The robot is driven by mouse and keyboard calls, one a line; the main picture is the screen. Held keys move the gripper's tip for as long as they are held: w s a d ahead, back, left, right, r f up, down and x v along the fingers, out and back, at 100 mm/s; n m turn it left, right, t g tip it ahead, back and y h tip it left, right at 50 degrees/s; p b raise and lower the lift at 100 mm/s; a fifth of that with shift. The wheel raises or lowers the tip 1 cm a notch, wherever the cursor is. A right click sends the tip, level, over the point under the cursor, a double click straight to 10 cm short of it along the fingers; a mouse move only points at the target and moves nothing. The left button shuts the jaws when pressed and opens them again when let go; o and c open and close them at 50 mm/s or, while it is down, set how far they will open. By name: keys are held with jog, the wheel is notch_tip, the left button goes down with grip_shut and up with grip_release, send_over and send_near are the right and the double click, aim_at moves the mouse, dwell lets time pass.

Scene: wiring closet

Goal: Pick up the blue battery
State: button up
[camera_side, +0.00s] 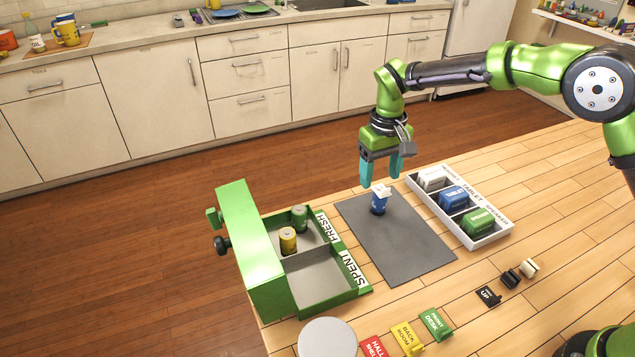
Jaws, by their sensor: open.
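The blue battery (378,204) stands upright on the far part of a dark grey mat (408,249). A small white piece shows at its top; I cannot tell whether it is part of the battery. My gripper (381,178) points down just above the battery, with its two teal fingers apart and nothing held between them. The fingertips look close to the battery's top, and I cannot tell the exact gap.
A green box (251,252) at left has FRESH and SPENT compartments; a green battery (300,218) and a yellow battery (288,241) stand in FRESH. A white divided tray (492,238) holds white, blue and green blocks. Coloured labelled tags and a round pad (327,338) lie in front.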

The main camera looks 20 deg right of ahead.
aim_at(381, 190)
notch_tip(381, 190, down, 3)
jog(key=shift+f, duration=0.1)
jog(key=f, duration=0.4)
jog(key=shift+s+d, duration=0.2)
jog(key=shift+d, duration=0.15)
jog(key=shift+f, duration=0.6)
jog(key=shift+w+r, duration=0.1)
grip_shut()
